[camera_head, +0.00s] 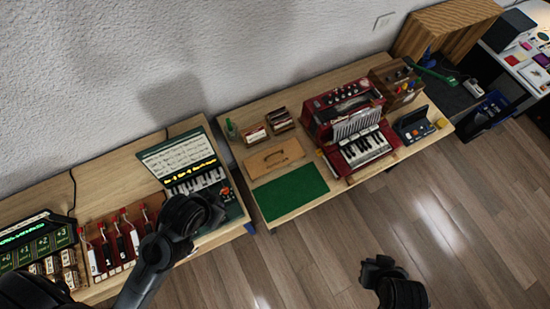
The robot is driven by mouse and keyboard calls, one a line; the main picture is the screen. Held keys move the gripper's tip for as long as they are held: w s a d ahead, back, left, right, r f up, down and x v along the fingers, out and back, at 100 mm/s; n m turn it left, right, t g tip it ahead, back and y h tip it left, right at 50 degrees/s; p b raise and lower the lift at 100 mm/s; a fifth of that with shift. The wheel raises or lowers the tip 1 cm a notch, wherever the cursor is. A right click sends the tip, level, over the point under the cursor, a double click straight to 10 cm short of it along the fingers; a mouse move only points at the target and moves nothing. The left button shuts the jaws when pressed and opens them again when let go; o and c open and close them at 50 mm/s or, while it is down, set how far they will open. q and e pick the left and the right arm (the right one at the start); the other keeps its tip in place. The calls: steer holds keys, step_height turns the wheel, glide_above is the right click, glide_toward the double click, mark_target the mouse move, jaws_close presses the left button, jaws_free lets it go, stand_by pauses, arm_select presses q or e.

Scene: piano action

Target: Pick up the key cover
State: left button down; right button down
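A flat light-wood panel with a dark handle (274,158) lies on the middle table; it looks like the key cover. A red piano action model (342,105) with black and white keys (365,147) stands to its right. My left gripper (212,208) is over the left table's right end, in front of a keyboard display, away from the panel. My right gripper (375,266) is low in the picture over the floor, in front of the middle table. Both are dark and small, and their fingers are not clear. I see nothing held in either.
A green mat (291,192) lies in front of the panel. Two small boxes (268,126) and a green cup (231,130) stand behind it. A keyboard display (190,165) and red-topped pieces (118,240) are on the left table. A gap separates the tables.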

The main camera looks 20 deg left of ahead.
stand_by(0.3)
arm_select(q)
steer(key=c, duration=1.1)
jaws_free()
steer(key=shift+d, duration=0.15)
steer(key=shift+c, duration=0.2)
